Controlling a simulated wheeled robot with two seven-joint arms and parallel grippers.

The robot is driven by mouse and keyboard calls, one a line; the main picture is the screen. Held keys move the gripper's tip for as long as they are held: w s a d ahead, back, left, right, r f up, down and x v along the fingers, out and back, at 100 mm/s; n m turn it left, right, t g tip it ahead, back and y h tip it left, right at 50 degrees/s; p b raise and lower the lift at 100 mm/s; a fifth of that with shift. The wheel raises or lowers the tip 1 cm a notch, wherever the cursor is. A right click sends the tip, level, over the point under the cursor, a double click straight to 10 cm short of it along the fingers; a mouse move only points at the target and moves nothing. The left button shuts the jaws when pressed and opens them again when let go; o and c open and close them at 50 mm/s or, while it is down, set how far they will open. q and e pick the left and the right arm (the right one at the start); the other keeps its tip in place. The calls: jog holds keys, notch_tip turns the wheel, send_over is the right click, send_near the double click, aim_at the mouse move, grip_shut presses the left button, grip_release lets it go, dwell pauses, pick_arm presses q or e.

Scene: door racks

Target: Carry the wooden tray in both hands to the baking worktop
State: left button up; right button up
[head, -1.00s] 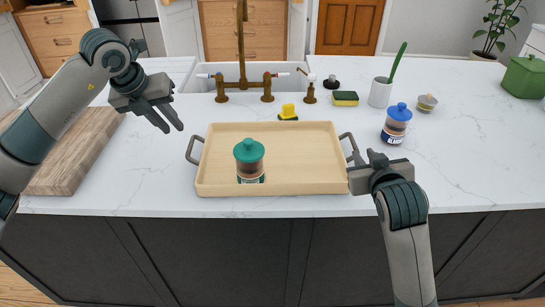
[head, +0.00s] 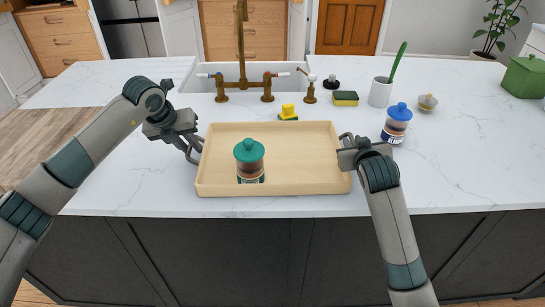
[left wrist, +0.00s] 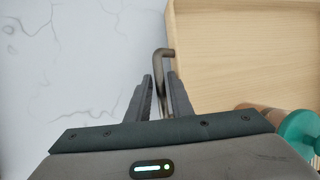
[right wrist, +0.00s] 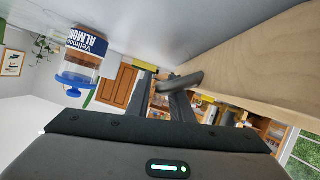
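The light wooden tray (head: 310,165) lies on the white marble worktop near its front edge, with a metal handle at each short end. A jar with a teal lid (head: 249,152) stands upright in it. My left gripper (head: 196,148) is at the left handle. In the left wrist view, its fingers (left wrist: 162,85) are open, with the handle (left wrist: 163,58) between them. My right gripper (head: 350,139) is at the right handle, which it largely hides. In the right wrist view, its fingers (right wrist: 161,82) are apart, with the handle (right wrist: 180,82) at them.
A blue-lidded jar (head: 397,124) stands just right of my right gripper. Behind the tray are a yellow sponge item (head: 288,112), a brass tap (head: 242,75) and a sink. A cup (head: 380,93) and green pot (head: 525,77) stand farther right. The worktop's right side is mostly clear.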

pick_arm(q)
grip_shut()
pick_arm(e)
grip_shut()
pick_arm(q)
jog(key=shift+r, duration=0.15)
pick_arm(e)
jog(key=shift+r, duration=0.15)
